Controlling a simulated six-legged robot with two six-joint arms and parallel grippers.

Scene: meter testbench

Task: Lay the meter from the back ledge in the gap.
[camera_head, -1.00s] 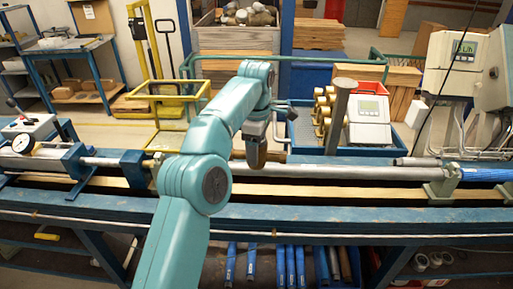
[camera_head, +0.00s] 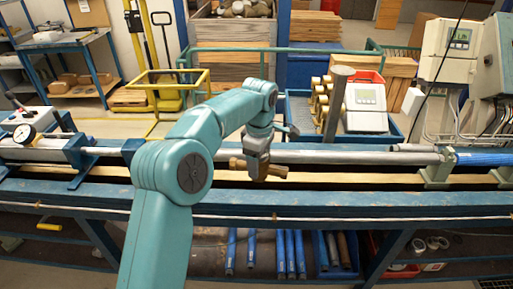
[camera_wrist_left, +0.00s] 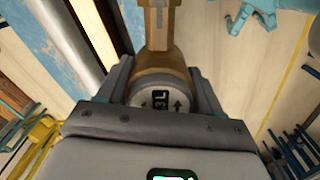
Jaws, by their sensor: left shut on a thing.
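My left gripper (camera_head: 259,160) is shut on a brass meter (camera_head: 275,170). The meter is held in front of the grey pipe (camera_head: 360,158), with bench timber below it in the picture. In the left wrist view, the brass body (camera_wrist_left: 166,62) sits between the jaws (camera_wrist_left: 160,92), its round face marked 3L toward the camera. A pipe from the left runs to a blue clamp (camera_head: 133,152). My arm covers part of the pipe line, so I cannot see the gap clearly. My right gripper is not in view.
A dial gauge (camera_head: 25,134) stands at left. A support (camera_head: 438,168) holds the pipe at right.

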